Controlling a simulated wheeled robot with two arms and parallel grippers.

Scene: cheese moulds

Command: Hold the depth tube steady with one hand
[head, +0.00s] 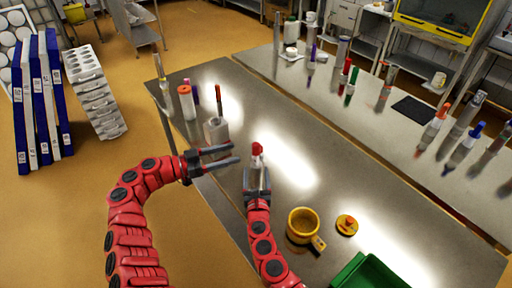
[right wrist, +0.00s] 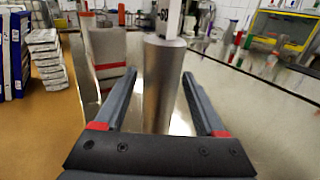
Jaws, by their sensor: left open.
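A grey metal tube (right wrist: 163,85), apparently the depth tube, stands upright between the two fingers of my right gripper (right wrist: 159,74) in the right wrist view. A white strip (right wrist: 168,20) with black marks rises from its top. A gap shows between the tube and the left finger; the right fingertip lies close to its edge. In the head view my right gripper (head: 257,172) is spread around a pale body with a red top (head: 257,149). My left gripper (head: 232,156) is open and empty, left of it over the steel table (head: 300,150).
A yellow cup (head: 302,222), a yellow lid with an orange knob (head: 346,225) and a green crate (head: 368,272) are at the near right. A grey block (head: 216,130) and an orange-topped cylinder (head: 187,102) stand behind my left gripper. The table's middle right is clear.

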